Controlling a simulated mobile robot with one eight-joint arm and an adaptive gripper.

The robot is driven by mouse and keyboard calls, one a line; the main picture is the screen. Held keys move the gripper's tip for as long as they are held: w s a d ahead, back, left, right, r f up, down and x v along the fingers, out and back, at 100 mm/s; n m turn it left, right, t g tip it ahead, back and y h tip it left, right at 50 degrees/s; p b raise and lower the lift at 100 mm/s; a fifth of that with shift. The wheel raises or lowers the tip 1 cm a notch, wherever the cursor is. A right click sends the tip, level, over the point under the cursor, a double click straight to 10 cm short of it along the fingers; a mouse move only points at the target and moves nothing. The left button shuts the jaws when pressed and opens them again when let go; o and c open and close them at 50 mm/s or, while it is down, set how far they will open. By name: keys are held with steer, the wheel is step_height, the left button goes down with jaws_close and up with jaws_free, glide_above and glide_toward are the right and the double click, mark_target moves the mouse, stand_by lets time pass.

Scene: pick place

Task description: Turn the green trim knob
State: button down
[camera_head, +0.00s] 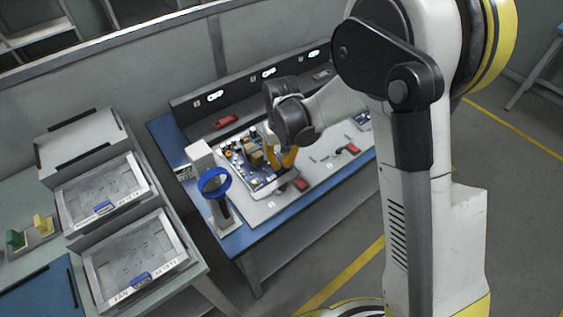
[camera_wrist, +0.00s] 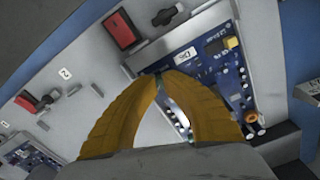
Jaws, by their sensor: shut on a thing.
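The blue circuit board (camera_head: 236,158) lies on the workbench; in the wrist view its bare blue part (camera_wrist: 205,62) shows beyond my fingers. My gripper (camera_wrist: 160,76) points down at the edge of this board, its two yellow fingers drawn together at the tips. It also shows over the board's right side in the head view (camera_head: 284,160). A small dark green bit, apparently the green trim knob (camera_wrist: 159,73), shows between the fingertips, which are shut on it. Most of the knob is hidden by the fingers, and its angle cannot be told.
A blue ring on a stand (camera_head: 214,181) rises left of the board. Red parts (camera_head: 301,184) lie on the bench. A red block (camera_wrist: 122,30) and a black knob (camera_wrist: 165,15) sit near the fingers. Clear-lidded bins (camera_head: 137,265) stand at left.

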mark_target(282, 164)
steer(key=shift+n, duration=0.5)
steer(key=c, duration=1.4)
jaws_free()
steer(key=shift+c, duration=0.2)
steer(key=shift+r, duration=0.1)
step_height(282, 164, up, 12)
